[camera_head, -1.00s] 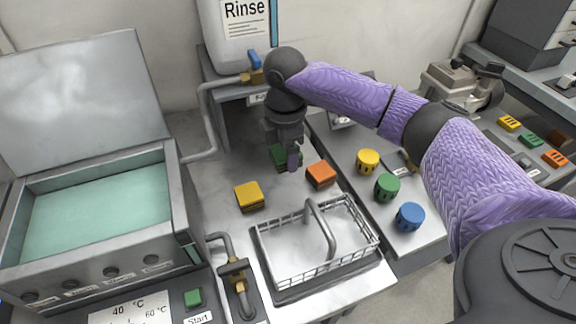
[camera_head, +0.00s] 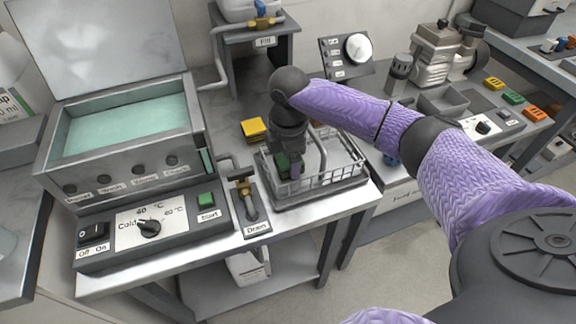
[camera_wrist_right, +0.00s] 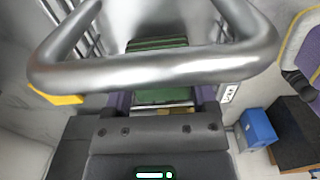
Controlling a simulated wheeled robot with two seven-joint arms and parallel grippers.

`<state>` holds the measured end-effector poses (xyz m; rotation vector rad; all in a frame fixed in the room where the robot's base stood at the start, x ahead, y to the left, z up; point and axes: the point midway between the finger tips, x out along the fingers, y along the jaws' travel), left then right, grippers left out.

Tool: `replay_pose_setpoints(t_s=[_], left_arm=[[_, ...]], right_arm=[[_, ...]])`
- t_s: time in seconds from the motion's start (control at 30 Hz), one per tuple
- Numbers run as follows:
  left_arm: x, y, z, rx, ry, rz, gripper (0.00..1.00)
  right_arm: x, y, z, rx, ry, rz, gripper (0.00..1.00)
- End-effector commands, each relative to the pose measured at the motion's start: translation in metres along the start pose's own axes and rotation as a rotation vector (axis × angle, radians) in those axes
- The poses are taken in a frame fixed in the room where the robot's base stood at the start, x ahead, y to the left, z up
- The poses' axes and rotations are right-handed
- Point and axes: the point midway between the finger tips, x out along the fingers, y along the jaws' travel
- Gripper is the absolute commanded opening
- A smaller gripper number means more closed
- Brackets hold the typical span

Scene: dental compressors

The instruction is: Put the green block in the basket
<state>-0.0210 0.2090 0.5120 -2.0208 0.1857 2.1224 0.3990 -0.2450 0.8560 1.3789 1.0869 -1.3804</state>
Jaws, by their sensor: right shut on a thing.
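The wire basket (camera_head: 330,178) with its raised handle stands on the metal counter. My right gripper (camera_head: 291,172) points down at the left part of the basket, beside the handle, and is shut on the green block (camera_head: 283,160). In the right wrist view, the green block (camera_wrist_right: 158,72) sits between my fingers, and the thick basket handle (camera_wrist_right: 150,70) crosses in front of it. Whether the block touches the basket floor I cannot tell. My left gripper is not in view.
A yellow block (camera_head: 253,128) lies behind the basket's left corner. The water bath (camera_head: 125,130) stands to the left, with a drain valve (camera_head: 246,195) between it and the basket.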

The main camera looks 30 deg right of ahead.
Motion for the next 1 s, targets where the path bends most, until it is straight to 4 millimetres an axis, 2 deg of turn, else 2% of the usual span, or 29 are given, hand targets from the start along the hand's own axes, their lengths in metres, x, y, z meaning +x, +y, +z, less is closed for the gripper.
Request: replay_pose_setpoints(t_s=[0.03,0.07,0.37,0.4,0.5,0.77,0.87,1.0], left_arm=[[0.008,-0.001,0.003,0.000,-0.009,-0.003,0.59],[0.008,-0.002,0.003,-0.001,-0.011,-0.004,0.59],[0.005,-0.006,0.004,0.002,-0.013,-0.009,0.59],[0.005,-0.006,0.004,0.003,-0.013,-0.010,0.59],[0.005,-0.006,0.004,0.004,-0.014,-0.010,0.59],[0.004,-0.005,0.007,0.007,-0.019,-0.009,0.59],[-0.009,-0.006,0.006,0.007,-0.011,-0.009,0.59],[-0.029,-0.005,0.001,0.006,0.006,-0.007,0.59]], right_arm=[[0.013,0.000,0.000,0.000,-0.001,-0.004,0.04],[0.015,0.000,0.000,0.000,-0.001,-0.002,0.04],[0.013,0.000,0.000,0.000,0.001,0.000,0.04],[0.013,0.000,0.000,0.000,0.001,0.000,0.79],[0.013,0.000,0.000,0.000,0.000,0.000,1.00],[0.009,0.000,0.000,0.000,0.000,0.002,1.00],[-0.014,0.001,0.000,0.000,0.001,0.005,1.00],[-0.058,0.001,0.000,0.001,0.002,0.006,1.00]])
